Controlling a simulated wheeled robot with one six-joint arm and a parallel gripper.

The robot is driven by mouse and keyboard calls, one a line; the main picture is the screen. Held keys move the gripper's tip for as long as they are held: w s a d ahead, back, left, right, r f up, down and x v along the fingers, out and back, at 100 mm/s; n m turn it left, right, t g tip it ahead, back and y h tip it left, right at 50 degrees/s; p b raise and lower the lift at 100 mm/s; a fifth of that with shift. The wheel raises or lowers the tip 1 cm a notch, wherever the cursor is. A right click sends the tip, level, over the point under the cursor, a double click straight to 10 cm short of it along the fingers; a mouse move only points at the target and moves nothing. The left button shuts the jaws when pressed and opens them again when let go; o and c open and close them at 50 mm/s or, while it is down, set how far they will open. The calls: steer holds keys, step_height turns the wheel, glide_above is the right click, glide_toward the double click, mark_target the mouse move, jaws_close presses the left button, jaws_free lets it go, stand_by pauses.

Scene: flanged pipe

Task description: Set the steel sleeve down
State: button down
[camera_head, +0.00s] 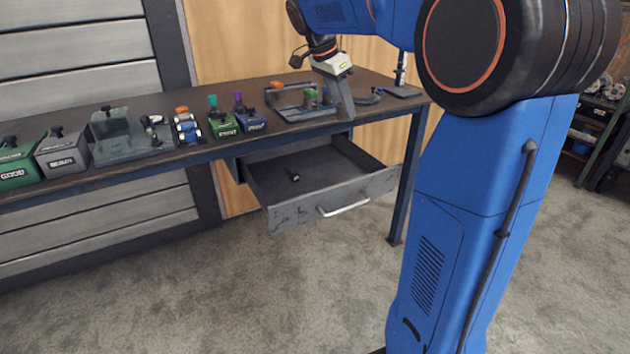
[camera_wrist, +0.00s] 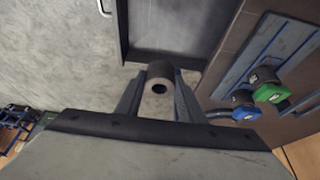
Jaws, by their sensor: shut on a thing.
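The steel sleeve (camera_wrist: 160,77) is a short dark grey tube with an open round end facing the camera in the wrist view. My gripper (camera_wrist: 158,88) is shut on it, with one finger on each side. In the head view my gripper (camera_head: 344,106) points down over the front edge of the bench (camera_head: 160,163), near its right end and above the open drawer's right side. I cannot make out the sleeve in the head view. In the wrist view the drawer (camera_wrist: 124,35) and the bench (camera_wrist: 225,75) lie below the sleeve, and no contact with either shows.
The open drawer (camera_head: 345,198) juts out under the bench with a small dark object (camera_head: 293,175) inside. A fixture tray (camera_head: 298,112) with green and orange parts stands left of my gripper. Several labelled boxes (camera_head: 62,155) line the bench further left. The floor is clear.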

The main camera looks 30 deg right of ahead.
steer(key=f, duration=2)
steer(key=shift+s+f, duration=0.1)
steer(key=shift+s, duration=0.25)
steer(key=shift+f, duration=0.1)
steer(key=c, duration=1.2)
jaws_free()
steer(key=v, duration=1.1)
steer(key=shift+s+a+f+n+t+y, duration=0.95)
steer(key=shift+s+a+n, duration=1.45)
steer(key=shift+s, duration=2.7)
steer(key=shift+s+a+f+n+t+y, duration=0.6)
steer(key=shift+s+a+f+n, duration=0.75)
steer(key=shift+s+n, duration=2.9)
steer(key=shift+s+a+f+n+t+y, duration=1)
steer(key=shift+s+a+n, duration=0.95)
steer(key=shift+s, duration=3.95)
